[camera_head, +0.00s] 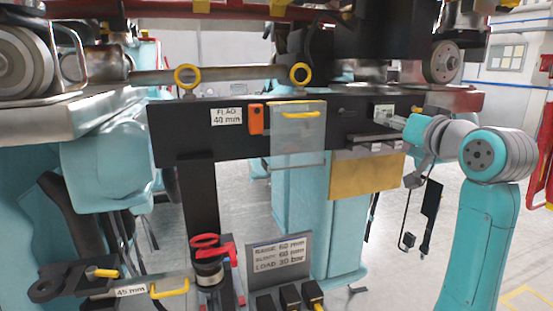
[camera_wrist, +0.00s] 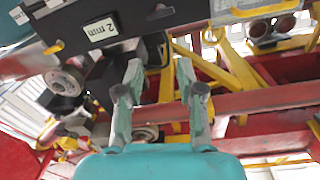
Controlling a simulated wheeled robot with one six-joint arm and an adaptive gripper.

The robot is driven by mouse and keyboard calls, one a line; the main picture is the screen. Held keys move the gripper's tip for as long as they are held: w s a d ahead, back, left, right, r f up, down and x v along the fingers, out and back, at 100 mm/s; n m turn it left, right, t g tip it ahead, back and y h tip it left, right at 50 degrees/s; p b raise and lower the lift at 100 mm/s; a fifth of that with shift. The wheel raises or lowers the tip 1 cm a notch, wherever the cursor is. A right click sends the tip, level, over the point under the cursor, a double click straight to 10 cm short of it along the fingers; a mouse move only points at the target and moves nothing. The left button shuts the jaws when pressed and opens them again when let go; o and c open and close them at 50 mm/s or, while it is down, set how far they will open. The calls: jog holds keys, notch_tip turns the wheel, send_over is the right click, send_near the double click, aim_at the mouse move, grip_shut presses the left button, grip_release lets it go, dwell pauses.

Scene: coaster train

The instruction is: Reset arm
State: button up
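Below the fingers, my teal wrist fills the bottom middle of that view. In the camera_head view my teal and grey arm stands at the right side, its upper end bent left toward the right end of a long black beam (camera_head: 230,147). I cannot make out my fingertips clearly there. In the wrist view a black block with a white "2 mm" label (camera_wrist: 102,30) lies above and left of the fingers.
The beam carries a "FLAG 40 mm" label (camera_head: 226,116), an orange tag (camera_head: 256,119) and a clear panel with a yellow handle (camera_head: 297,114). A tan plate (camera_head: 366,175) hangs near my arm. Below are a red-handled clamp (camera_head: 209,248) and a grey sign (camera_head: 279,256). Red and yellow framework (camera_wrist: 255,105) lies right of my fingers.

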jog(key=s+a+f+m+h, duration=0.1)
jog(key=s+f, duration=0.2)
jog(key=f, duration=0.9)
jog(key=s+f+m+h, duration=0.1)
jog(key=s+f, duration=0.2)
jog(key=f, duration=1)
jog(key=s+a+f+m+h, duration=0.1)
jog(key=s+f, duration=0.1)
jog(key=f, duration=1)
jog(key=s+a+f+g+h, duration=0.1)
jog(key=s+f, duration=0.8)
jog(key=s, duration=0.5)
jog(key=s+a+f+g+h, duration=0.1)
jog(key=s+a+f, duration=0.1)
jog(key=s+f, duration=0.95)
jog(key=s+r+n, duration=0.1)
jog(key=s+r, duration=0.2)
jog(key=s, duration=0.9)
jog(key=s+a+r+n, duration=0.1)
jog(key=s+r+n, duration=0.1)
jog(key=s, duration=0.9)
jog(key=shift+s+r+g+y, duration=0.3)
jog(key=shift+s+r, duration=0.1)
jog(key=shift+r, duration=0.1)
